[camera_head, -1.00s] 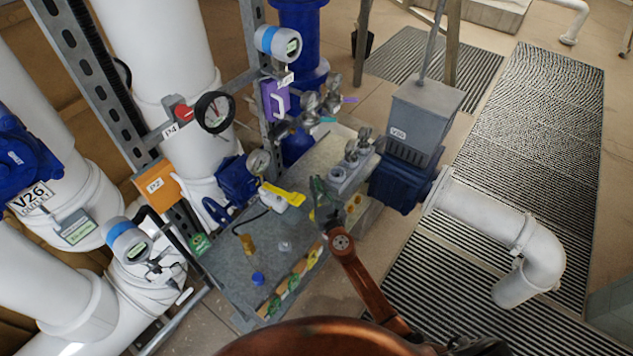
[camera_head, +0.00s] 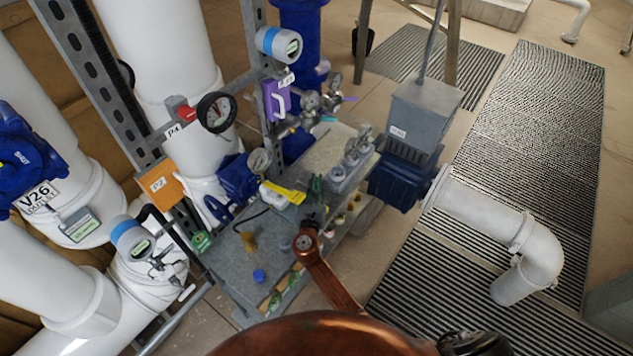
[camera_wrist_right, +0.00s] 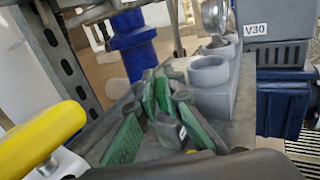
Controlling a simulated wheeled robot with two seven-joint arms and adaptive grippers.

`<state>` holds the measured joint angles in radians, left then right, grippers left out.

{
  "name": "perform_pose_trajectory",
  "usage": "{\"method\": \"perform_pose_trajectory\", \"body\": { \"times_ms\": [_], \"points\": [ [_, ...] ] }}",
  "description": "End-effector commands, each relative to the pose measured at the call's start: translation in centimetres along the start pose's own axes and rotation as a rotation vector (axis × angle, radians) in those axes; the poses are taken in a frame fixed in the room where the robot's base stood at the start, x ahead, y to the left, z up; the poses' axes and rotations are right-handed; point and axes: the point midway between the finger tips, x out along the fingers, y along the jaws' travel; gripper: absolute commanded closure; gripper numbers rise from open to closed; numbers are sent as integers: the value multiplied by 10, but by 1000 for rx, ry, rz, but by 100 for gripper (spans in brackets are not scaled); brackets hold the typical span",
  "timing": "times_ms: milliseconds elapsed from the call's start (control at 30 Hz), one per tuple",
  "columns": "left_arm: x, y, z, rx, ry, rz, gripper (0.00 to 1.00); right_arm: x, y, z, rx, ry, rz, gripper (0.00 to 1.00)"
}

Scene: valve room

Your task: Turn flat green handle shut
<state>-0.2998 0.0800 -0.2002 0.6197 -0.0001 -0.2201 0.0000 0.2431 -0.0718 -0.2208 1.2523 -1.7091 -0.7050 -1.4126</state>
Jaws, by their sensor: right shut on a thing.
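My right gripper (camera_head: 315,188) is over the grey bench, just right of a yellow handle (camera_head: 287,194) and beside a grey block. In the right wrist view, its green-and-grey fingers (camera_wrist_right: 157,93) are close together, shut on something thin. The flat green handle cannot be told apart from the green fingers there; what is between the fingertips is mostly hidden. The yellow handle also shows at the left of the wrist view (camera_wrist_right: 38,140), apart from the fingers. My left gripper is not in view.
The grey block (camera_head: 350,172) with round fittings stands close right of the gripper. The blue valve (camera_head: 237,178) and gauge posts rise to the left and behind. A small blue cap (camera_head: 259,276) and a brass piece (camera_head: 248,241) lie on the bench. Floor grating lies to the right.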

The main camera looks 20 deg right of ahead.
Motion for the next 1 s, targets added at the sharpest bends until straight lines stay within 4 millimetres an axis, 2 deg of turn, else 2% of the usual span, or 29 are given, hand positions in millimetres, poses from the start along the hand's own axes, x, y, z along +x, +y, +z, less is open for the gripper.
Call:
{"method": "perform_pose_trajectory", "body": {
  "times_ms": [300,333,567,867,1000],
  "points": [
    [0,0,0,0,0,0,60,0,-1,0,0,0,-2,100],
    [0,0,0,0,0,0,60,0,-1,0,0,0,-2,90],
    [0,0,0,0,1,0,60,0,0,0,0,0,-1,74],
    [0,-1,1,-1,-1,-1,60,-2,0,0,0,1,0,74],
    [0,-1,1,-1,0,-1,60,-18,0,-1,0,2,1,74]
  ]
}}
